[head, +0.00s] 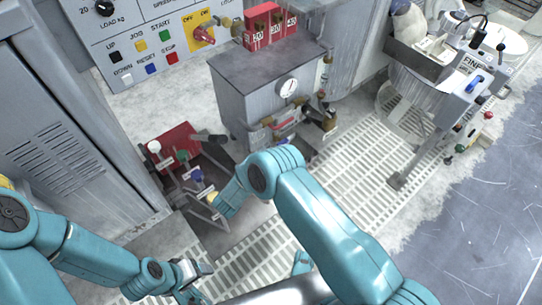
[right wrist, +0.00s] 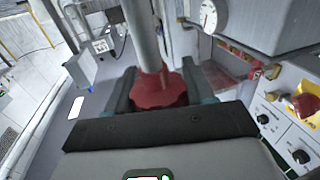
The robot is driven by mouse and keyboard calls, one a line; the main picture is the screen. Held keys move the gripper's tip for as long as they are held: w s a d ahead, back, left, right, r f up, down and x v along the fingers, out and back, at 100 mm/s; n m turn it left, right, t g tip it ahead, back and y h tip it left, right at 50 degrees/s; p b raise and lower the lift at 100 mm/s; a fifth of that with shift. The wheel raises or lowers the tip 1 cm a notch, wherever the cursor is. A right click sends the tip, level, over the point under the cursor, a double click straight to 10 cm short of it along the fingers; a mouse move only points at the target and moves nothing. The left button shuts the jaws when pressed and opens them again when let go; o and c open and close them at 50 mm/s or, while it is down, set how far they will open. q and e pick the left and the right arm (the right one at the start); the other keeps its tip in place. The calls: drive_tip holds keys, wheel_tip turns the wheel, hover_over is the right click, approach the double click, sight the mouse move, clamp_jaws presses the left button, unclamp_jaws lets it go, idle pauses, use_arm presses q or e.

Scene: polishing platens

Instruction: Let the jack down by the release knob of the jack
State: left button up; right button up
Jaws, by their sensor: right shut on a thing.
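A red lobed knob (right wrist: 158,92), which I take for the jack's release knob, shows in the right wrist view at the end of a grey post (right wrist: 142,35). My right gripper (right wrist: 160,84) has its dark fingers on both sides of this knob and is shut on it. In the head view my right arm covers that gripper, and I cannot make out the held knob there. My left gripper (head: 196,281) is low in the head view, away from the levers, and looks empty; its finger gap is unclear.
A red-based lever bank (head: 180,140) with coloured knobs stands left of my right arm. A grey cabinet (head: 250,85) with a gauge (head: 288,87) is behind it. A control panel (head: 140,40) is at upper left.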

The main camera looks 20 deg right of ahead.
idle(0.3)
drive_tip(key=o, duration=1)
drive_tip(key=shift+c, duration=0.2)
